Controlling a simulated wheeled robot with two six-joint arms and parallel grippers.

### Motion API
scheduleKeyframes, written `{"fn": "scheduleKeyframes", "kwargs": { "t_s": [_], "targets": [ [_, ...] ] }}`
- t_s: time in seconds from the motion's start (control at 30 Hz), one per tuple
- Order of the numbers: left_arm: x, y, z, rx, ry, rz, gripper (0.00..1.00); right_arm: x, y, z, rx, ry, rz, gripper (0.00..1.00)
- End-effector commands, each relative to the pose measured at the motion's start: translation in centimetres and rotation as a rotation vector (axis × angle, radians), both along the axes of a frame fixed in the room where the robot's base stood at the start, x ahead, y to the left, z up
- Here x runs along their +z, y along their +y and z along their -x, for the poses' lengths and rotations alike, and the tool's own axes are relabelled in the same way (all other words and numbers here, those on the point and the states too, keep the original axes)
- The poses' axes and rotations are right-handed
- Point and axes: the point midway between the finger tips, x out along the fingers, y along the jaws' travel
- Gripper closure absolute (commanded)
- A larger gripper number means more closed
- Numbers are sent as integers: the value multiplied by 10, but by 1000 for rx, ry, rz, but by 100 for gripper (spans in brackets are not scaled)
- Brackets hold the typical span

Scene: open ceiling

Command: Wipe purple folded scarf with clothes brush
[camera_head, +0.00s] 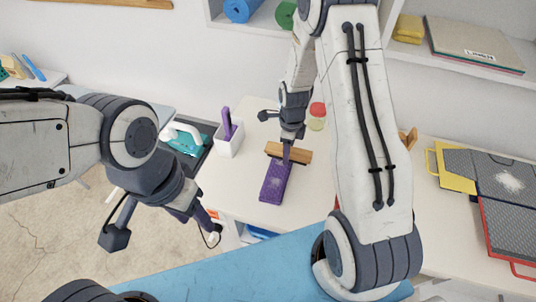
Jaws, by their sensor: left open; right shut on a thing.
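The purple folded scarf (275,184) lies on the pale table in the middle of the head view. The wooden clothes brush (297,154) sits at the scarf's far end, lying crosswise. My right gripper (287,152) comes down from above and is shut on the brush. The brush appears to be on or just above the scarf; I cannot tell whether it touches. My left gripper (211,234) hangs open and empty at the lower left, off the table's near-left side, away from the scarf.
A white holder (229,138) with a purple-handled item stands left of the scarf. A red-lidded jar (317,116) stands behind it. Yellow, grey and red boards (511,186) lie at the right. A teal iron (184,138) is at the left. Bare table surrounds the scarf.

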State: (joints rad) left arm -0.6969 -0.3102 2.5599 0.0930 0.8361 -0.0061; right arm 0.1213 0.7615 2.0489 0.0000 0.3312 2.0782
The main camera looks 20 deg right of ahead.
Motion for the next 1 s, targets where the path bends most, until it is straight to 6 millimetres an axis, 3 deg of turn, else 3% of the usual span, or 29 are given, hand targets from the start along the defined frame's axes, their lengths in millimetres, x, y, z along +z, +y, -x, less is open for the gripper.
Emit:
{"fn": "scheduleKeyframes", "kwargs": {
  "t_s": [0.4, 1.0],
  "targets": [
    [29, 0, 0, -2, 0, 0, 50, 37, -2, 1, -2, 0, 0, 89],
    [30, 0, 0, -1, 0, 0, 50, 39, -3, 1, -3, 0, 0, 89]
  ]
}}
